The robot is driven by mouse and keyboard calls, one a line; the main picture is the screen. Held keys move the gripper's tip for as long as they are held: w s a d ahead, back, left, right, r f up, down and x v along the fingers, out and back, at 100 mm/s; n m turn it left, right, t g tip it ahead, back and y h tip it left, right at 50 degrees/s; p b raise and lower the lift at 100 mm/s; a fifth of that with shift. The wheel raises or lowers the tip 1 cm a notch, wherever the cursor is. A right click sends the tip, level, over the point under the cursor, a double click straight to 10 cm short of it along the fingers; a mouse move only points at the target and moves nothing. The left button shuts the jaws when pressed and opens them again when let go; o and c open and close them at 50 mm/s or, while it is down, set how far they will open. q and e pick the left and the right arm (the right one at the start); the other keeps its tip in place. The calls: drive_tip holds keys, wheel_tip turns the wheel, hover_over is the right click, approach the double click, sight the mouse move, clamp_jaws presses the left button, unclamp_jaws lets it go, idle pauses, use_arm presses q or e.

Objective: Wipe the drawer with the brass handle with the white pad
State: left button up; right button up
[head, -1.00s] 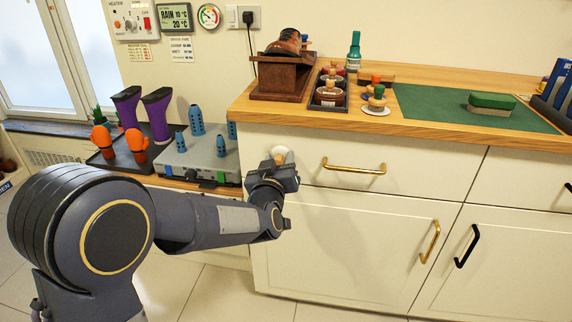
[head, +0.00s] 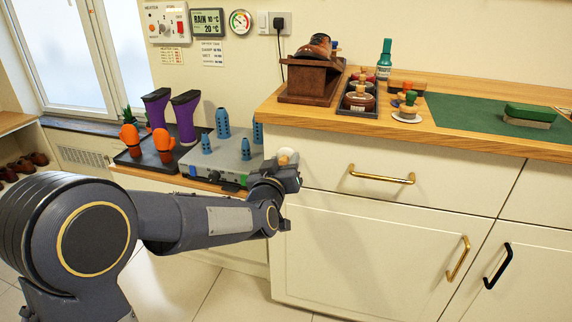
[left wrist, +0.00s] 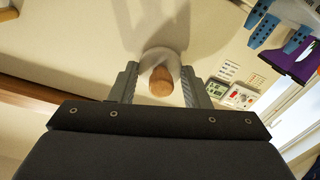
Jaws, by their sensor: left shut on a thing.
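The drawer with the brass handle (head: 440,191) is a cream front just under the wooden counter, and it looks shut. Its brass handle (head: 381,175) is a horizontal bar. My left gripper (head: 285,168) is at the drawer's left end, left of the handle. It is shut on the white pad (head: 286,153), gripping its wooden knob. In the left wrist view the round white pad (left wrist: 160,54) and brown knob (left wrist: 161,82) sit between the fingers, facing a cream surface. I cannot tell whether the pad touches the drawer. My right gripper is not in view.
A cupboard door with a vertical brass handle (head: 458,258) is below. A black-handled door (head: 498,266) is at right. Left of my gripper, a grey boot dryer (head: 222,160) stands on a low bench beside purple boots (head: 186,116). The counter (head: 425,139) holds brushes and polish jars.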

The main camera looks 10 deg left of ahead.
use_arm(q)
drive_tip(key=shift+s, duration=0.15)
drive_tip(key=shift+s, duration=2.9)
drive_tip(key=s+p, duration=0.1)
drive_tip(key=s, duration=0.2)
drive_tip(key=shift+a, duration=0.1)
drive_tip(key=shift+f, duration=0.1)
